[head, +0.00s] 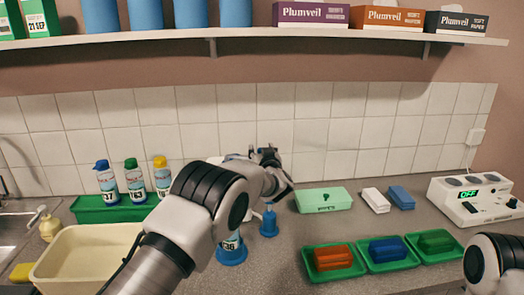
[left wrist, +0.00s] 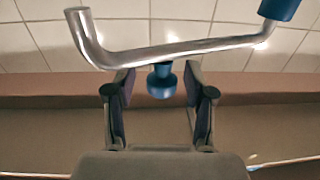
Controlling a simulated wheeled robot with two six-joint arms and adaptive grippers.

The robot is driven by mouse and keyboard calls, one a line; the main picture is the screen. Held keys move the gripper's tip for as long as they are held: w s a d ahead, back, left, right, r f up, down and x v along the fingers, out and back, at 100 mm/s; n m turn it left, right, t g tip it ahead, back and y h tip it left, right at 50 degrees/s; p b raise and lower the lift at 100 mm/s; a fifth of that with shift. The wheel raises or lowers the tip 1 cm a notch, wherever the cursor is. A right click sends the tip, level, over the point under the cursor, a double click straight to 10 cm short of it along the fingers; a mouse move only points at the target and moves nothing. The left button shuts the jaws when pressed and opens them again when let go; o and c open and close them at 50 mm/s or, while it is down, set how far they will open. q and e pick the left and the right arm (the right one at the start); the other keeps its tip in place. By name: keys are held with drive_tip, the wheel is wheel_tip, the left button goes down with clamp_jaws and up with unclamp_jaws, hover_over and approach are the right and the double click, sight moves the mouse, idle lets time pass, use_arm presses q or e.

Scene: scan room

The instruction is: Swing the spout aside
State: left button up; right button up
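The spout, a bent silver metal pipe (left wrist: 185,52), runs across the upper part of the left wrist view. A dark blue piece sits at its right end, and a small blue knob (left wrist: 161,80) shows just below its middle. My left gripper (left wrist: 162,85) is open, with one finger on each side of the knob. The fingertips are close to the pipe; I cannot tell whether they touch it. In the head view my left gripper (head: 265,153) reaches towards the tiled wall, and my arm hides most of the spout. My right gripper is out of view.
A blue-based item (head: 268,224) and a bottle marked 38 (head: 231,254) stand below my left gripper. A cream bin (head: 85,235) and a green tray (head: 88,213) with bottles are left. A mint box (head: 323,201), green trays (head: 390,266) and a white device (head: 478,205) are right.

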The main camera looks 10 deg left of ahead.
use_arm(q)
drive_tip(key=shift+s+d+r, duration=0.15)
drive_tip(key=shift+s, duration=0.2)
drive_tip(key=v, duration=0.6)
drive_tip(key=shift+s, duration=0.3)
